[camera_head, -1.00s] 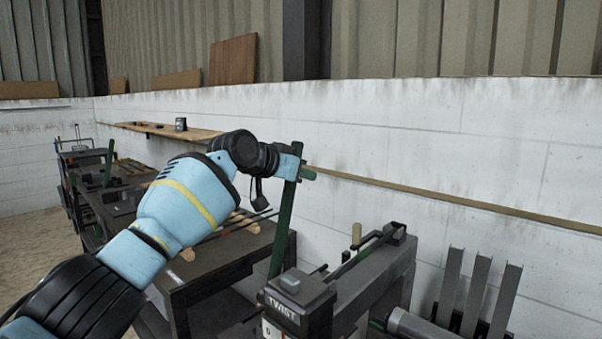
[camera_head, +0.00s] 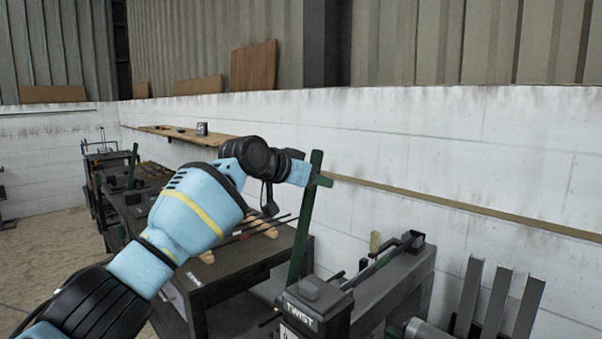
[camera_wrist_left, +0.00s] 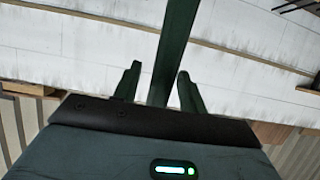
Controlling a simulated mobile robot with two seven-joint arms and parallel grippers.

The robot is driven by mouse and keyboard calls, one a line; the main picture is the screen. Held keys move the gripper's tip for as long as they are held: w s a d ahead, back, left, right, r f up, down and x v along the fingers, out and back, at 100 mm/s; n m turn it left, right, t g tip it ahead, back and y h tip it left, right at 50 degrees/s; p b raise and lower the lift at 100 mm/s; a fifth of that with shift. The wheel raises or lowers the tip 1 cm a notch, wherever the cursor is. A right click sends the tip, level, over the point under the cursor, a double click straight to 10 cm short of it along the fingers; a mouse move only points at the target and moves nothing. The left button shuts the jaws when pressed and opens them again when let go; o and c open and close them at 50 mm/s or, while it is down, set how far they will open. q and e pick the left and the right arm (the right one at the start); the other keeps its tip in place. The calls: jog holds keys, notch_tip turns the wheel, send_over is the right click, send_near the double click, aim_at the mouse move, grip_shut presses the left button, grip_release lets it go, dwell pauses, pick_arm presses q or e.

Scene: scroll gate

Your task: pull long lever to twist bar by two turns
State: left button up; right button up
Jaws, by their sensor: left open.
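The long green lever (camera_head: 301,238) stands up from the machine marked TWIST (camera_head: 306,312), leaning slightly right at its top. My left gripper (camera_head: 318,180) is at the upper part of the lever. In the left wrist view, the lever (camera_wrist_left: 173,45) passes between the two spread fingers of my left gripper (camera_wrist_left: 158,82), with gaps showing on both sides. The fingers are open around or just before it; the exact depth is hard to tell. I cannot make out a bar in the machine. My right gripper is out of view.
A dark workbench (camera_head: 233,254) with several rods on it stands left of the machine. Upright grey metal channels (camera_head: 497,300) stand at the right. A white block wall (camera_head: 420,135) runs close behind, with a wooden shelf (camera_head: 178,134). Sandy floor lies open at the left.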

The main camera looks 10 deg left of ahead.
pick_arm(q)
jog(key=v, duration=0.5)
dwell(0.4)
